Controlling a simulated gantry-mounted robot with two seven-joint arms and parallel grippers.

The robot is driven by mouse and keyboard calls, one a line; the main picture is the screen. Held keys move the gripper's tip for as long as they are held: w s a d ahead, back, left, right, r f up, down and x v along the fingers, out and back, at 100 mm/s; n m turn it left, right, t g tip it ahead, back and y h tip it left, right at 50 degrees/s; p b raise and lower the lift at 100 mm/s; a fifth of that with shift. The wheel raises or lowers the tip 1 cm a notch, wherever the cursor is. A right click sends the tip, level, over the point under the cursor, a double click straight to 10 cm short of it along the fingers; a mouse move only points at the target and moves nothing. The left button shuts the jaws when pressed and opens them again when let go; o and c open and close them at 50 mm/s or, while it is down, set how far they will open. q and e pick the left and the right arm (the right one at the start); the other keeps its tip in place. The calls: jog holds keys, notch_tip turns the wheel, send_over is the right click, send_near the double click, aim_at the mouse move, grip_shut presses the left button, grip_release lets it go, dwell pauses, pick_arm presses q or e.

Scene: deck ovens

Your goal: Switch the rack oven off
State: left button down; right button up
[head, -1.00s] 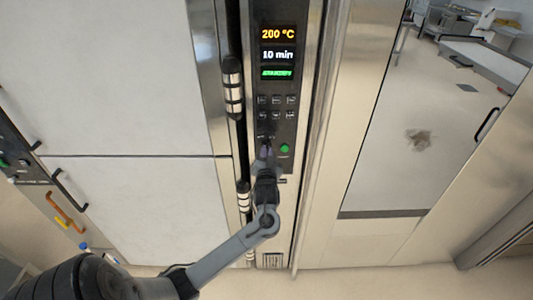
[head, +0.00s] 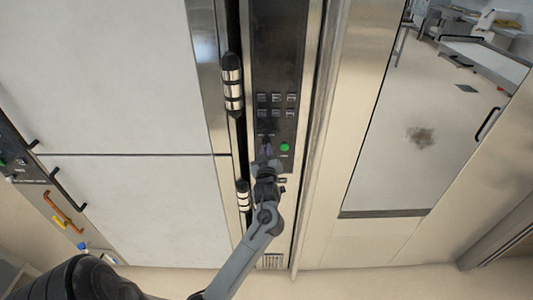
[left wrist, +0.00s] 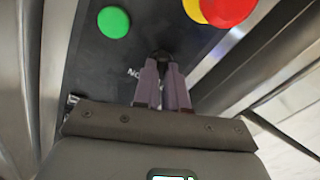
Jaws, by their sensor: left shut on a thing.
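The rack oven's dark control panel (head: 279,70) stands upright in the middle of the head view. Its display area (head: 278,45) is black, with no lit figures. Below it are rows of small keys (head: 277,105) and a round green button (head: 284,147). My left gripper (head: 266,153) is at the panel's lower part, left of the green button. In the left wrist view its purple-grey fingers (left wrist: 163,85) are closed together on a small black knob (left wrist: 164,56), mostly hidden by the fingertips. My right gripper is not in view.
A red button on a yellow base (left wrist: 218,10) and the green button (left wrist: 113,22) flank the fingers in the left wrist view. Black-and-steel hinges (head: 232,85) stand left of the panel. A large glass door (head: 420,130) is at the right.

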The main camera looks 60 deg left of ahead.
pick_arm(q)
jog(key=shift+n, duration=0.7)
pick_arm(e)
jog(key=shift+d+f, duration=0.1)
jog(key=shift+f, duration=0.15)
pick_arm(q)
jog(key=c, duration=1.2)
grip_release()
